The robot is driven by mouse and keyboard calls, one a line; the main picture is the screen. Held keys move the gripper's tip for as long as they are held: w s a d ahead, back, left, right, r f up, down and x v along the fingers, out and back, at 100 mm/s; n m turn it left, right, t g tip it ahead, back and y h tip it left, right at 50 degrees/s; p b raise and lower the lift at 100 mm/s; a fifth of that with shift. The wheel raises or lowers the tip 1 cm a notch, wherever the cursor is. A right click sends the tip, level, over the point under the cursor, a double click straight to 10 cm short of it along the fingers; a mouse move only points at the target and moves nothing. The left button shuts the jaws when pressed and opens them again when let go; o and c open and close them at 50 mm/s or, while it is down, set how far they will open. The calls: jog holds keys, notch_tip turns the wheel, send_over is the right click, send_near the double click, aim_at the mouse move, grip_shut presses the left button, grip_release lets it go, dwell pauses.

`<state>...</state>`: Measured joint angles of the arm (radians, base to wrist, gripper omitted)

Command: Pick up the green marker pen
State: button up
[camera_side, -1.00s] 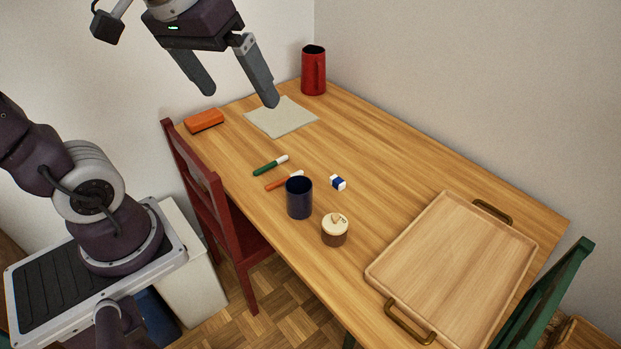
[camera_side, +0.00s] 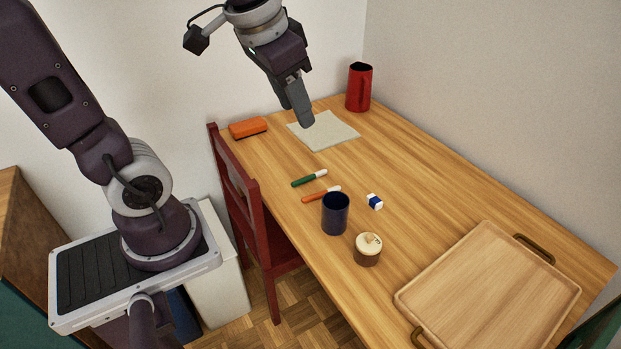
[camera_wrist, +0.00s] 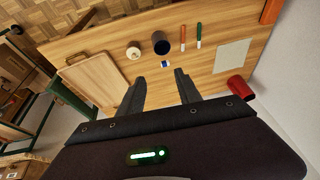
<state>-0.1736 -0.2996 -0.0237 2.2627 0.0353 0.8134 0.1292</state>
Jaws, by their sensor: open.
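The green marker pen (camera_side: 309,178) with a white cap end lies flat on the wooden table, beside an orange marker pen (camera_side: 320,194). In the wrist view the green marker (camera_wrist: 199,36) lies beyond my fingers, to the right of the orange marker (camera_wrist: 183,38). My gripper (camera_side: 297,110) is in the air above the far part of the table, near the grey-green cloth or paper, apart from the marker. In the wrist view my gripper (camera_wrist: 158,80) has its two fingers spread, with nothing between them.
A dark blue cup (camera_side: 335,214) stands close to the orange marker. A lidded jar (camera_side: 367,249), an eraser (camera_side: 375,202), a wooden tray (camera_side: 490,290), a red pitcher (camera_side: 359,88), an orange block (camera_side: 248,128) and a flat sheet (camera_side: 335,138) are also on the table. A red chair (camera_side: 250,205) stands at the near edge.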

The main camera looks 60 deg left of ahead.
jog(key=w+a+f+g, duration=0.2)
jog(key=w+a+f, duration=0.55)
jog(key=w, duration=0.25)
jog(key=g, duration=0.2)
send_near(305, 178)
jog(key=shift+h, duration=0.5)
jog(key=f, duration=0.5)
jog(key=a+f, duration=0.1)
jog(key=f, duration=0.1)
jog(key=shift+f, duration=0.75)
grip_shut()
